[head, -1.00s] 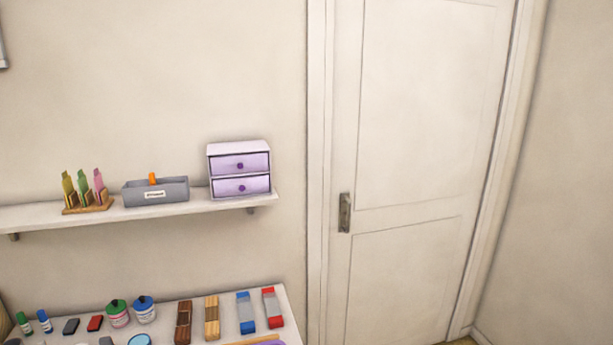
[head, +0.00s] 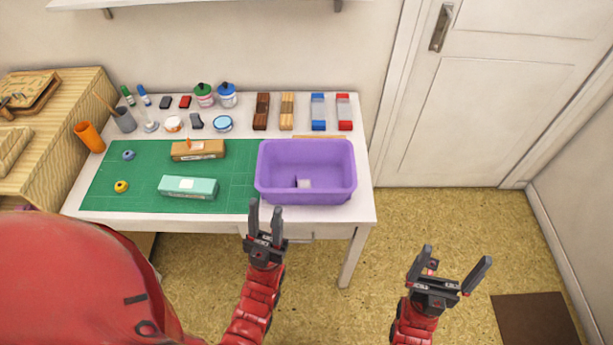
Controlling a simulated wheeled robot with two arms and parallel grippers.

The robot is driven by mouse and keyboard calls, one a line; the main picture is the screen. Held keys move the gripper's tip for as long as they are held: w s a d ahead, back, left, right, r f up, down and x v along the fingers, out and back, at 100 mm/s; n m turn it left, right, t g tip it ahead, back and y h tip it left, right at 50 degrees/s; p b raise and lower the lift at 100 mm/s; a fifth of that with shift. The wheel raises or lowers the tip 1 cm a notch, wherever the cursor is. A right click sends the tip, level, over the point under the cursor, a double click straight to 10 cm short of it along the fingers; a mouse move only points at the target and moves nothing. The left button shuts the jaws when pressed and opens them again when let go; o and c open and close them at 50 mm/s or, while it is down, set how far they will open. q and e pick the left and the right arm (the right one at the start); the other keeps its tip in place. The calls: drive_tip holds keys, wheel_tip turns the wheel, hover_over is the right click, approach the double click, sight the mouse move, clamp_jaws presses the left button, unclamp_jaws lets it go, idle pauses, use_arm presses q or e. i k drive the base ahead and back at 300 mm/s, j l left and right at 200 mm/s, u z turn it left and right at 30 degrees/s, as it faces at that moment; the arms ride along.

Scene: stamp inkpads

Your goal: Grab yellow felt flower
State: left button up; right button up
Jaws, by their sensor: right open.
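A small round yellow piece with a dark centre (head: 121,187), which looks like the yellow felt flower, lies on the left part of the green mat (head: 235,180) on the white table. My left gripper (head: 265,207) is at the table's front edge, below the purple bin and well to the right of the yellow piece. Its fingers stand apart with nothing seen between them. My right gripper (head: 456,255) is wide open and empty over the floor, right of the table.
A purple bin (head: 305,195), a teal box (head: 188,188) and a brown box (head: 198,150) stand on the table. A small blue-grey piece (head: 128,155) lies behind the yellow one. An orange cup (head: 89,137) is at the left edge. Inkpads and jars line the back.

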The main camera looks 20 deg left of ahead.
sight(121, 186)
drive_tip(key=u, duration=1.9)
drive_tip(key=i+j, duration=0.35)
drive_tip(key=z, duration=0.05)
